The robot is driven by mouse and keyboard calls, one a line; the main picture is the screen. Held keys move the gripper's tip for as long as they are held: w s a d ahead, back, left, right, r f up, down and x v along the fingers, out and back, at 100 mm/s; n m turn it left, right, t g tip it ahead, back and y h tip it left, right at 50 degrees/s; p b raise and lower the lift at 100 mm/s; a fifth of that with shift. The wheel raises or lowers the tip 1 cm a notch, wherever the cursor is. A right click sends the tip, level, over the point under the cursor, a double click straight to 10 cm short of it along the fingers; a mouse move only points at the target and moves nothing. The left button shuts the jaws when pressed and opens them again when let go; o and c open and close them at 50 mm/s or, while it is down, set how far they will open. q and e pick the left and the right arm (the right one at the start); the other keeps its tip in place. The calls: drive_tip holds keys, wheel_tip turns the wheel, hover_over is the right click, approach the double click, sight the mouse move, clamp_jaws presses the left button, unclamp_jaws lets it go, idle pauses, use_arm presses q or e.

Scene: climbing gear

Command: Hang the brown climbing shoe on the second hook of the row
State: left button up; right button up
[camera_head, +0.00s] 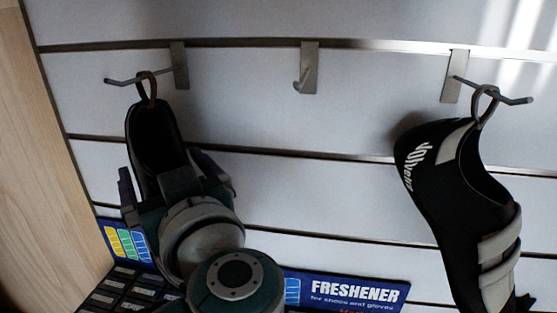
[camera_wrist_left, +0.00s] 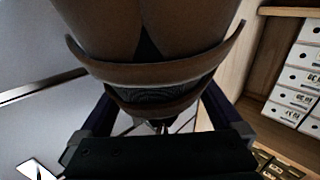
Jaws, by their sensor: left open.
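The climbing shoe (camera_head: 157,135) at the left hangs heel-up, its pull loop over the left hook (camera_head: 128,81). Its inside looks dark in the head view. Its brown body (camera_wrist_left: 150,30) fills the top of the left wrist view. My left gripper (camera_head: 160,165) is open, with one finger on each side of the shoe; contact cannot be told. My gripper hides the lower shoe in the head view. The middle hook (camera_head: 306,75) is empty. My right gripper is not in view.
A black and grey shoe (camera_head: 440,185) hangs from the right hook (camera_head: 500,94). A blue freshener sign (camera_head: 350,291) and dark boxes (camera_head: 112,293) are below. A wooden side panel (camera_head: 30,150) stands at the left. White boxes (camera_wrist_left: 292,80) fill a shelf in the wrist view.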

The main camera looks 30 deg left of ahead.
use_arm(q)
drive_tip(key=shift+w+a, duration=0.35)
drive_tip(key=shift+a, duration=0.2)
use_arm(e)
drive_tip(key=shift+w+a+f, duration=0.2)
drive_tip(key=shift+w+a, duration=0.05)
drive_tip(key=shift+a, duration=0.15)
use_arm(q)
drive_tip(key=shift+s+d, duration=0.1)
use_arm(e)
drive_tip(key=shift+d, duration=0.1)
use_arm(q)
drive_tip(key=shift+c, duration=0.6)
drive_tip(key=c, duration=1.3)
drive_tip(key=shift+s+r+p, duration=0.15)
drive_tip(key=shift+r+p, duration=0.55)
drive_tip(key=shift+p, duration=0.3)
drive_tip(key=shift+d, duration=0.1)
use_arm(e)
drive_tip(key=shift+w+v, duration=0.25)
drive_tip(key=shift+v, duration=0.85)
